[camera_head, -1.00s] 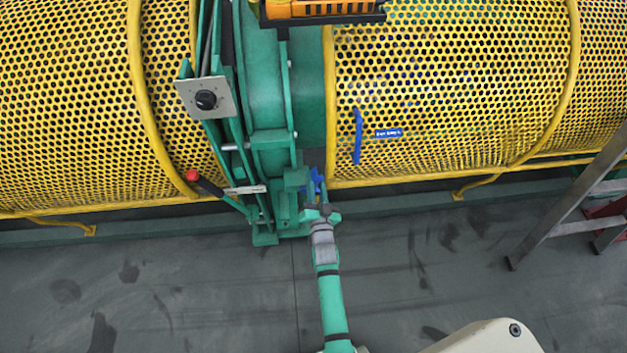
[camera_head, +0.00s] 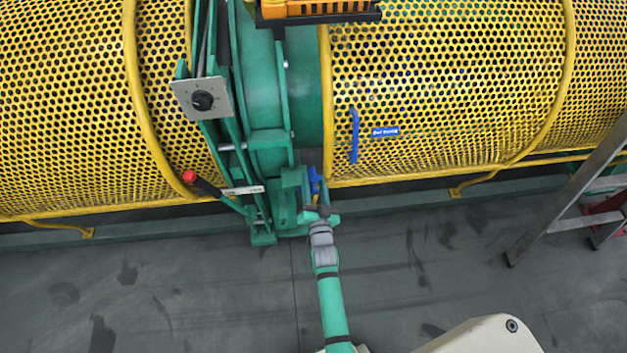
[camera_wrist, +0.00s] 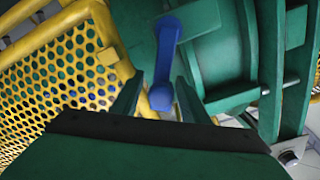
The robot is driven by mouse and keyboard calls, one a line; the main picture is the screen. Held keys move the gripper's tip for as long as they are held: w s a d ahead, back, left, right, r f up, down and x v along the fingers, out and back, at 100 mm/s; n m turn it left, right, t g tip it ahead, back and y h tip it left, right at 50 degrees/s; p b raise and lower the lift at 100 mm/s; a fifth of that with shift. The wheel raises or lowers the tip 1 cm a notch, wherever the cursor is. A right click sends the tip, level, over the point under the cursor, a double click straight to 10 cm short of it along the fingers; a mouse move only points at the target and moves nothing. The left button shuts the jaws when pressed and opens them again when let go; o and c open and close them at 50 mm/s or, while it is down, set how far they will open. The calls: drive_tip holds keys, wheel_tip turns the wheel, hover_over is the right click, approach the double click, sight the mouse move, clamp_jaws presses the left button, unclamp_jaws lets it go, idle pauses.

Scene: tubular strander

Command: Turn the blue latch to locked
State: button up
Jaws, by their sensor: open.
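The blue latch (camera_head: 315,182) is at the foot of the green frame, beside the lower corner of the yellow mesh guard. In the wrist view the blue latch (camera_wrist: 164,62) is a lever with a rounded end, standing nearly upright in the picture. My gripper (camera_head: 318,207) is just below the latch in the head view. In the wrist view my gripper (camera_wrist: 160,95) is open, with a green finger on each side of the latch's lower end. I cannot tell whether either finger touches it.
A red-knobbed lever (camera_head: 190,177) juts out left of the frame. The yellow mesh guard (camera_head: 440,80) carries a blue handle (camera_head: 354,135). A ladder (camera_head: 575,200) stands at the right. The grey floor (camera_head: 170,290) in front is clear.

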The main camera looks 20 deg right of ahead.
drive_tip(key=v, duration=1)
